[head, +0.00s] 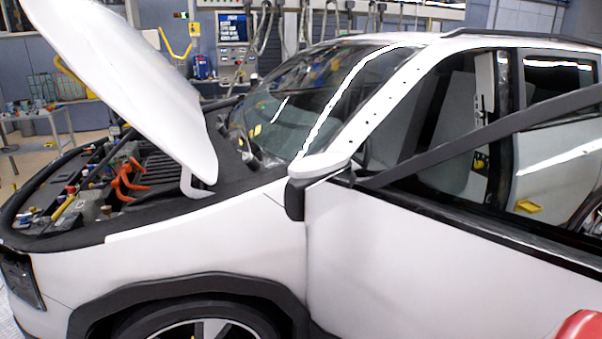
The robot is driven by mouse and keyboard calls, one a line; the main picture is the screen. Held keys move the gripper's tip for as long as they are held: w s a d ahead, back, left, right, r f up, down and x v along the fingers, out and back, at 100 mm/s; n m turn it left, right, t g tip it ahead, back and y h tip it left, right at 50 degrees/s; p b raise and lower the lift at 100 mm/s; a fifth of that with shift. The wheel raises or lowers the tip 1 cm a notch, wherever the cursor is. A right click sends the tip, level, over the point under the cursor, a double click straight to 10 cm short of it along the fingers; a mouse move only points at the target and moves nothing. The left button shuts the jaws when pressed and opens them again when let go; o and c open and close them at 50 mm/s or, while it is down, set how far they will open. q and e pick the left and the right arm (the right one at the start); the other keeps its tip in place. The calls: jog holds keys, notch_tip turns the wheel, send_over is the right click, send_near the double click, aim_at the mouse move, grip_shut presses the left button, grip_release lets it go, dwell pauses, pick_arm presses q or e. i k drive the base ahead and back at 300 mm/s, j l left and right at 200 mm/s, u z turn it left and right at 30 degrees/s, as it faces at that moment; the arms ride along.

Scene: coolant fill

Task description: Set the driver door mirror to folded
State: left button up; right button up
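The driver door mirror (318,165) is near the middle of the head view, at the front corner of the door window. It has a white cap on top and a black lower part hanging at its left. From this angle I cannot tell for sure whether it is folded or out. The white driver door (410,265) fills the lower right. Neither of my grippers shows in this view, and nothing is seen touching the mirror.
The white hood (130,75) is raised at the left over the open engine bay (100,185). A dark slanting bar (480,138) crosses the side windows right of the mirror. A red rounded thing (580,328) is cut off at the bottom right. A workbench (45,115) stands behind.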

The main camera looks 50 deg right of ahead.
aim_at(306, 199)
jog(key=i+j+z, duration=0.1)
jog(key=i+z, duration=0.4)
jog(key=i+j+z, duration=0.2)
jog(key=i+z, duration=0.45)
jog(key=z, duration=0.2)
jog(key=i+j+z, duration=0.15)
jog(key=z, duration=0.3)
jog(key=i+j+z, duration=0.15)
jog(key=z, duration=0.25)
jog(key=i+j+z, duration=0.1)
jog(key=j+z, duration=0.15)
jog(key=z, duration=0.2)
jog(key=i+j+z, duration=0.1)
jog(key=j+z, duration=0.15)
jog(key=z, duration=0.15)
jog(key=l+u, duration=0.2)
jog(key=l, duration=0.2)
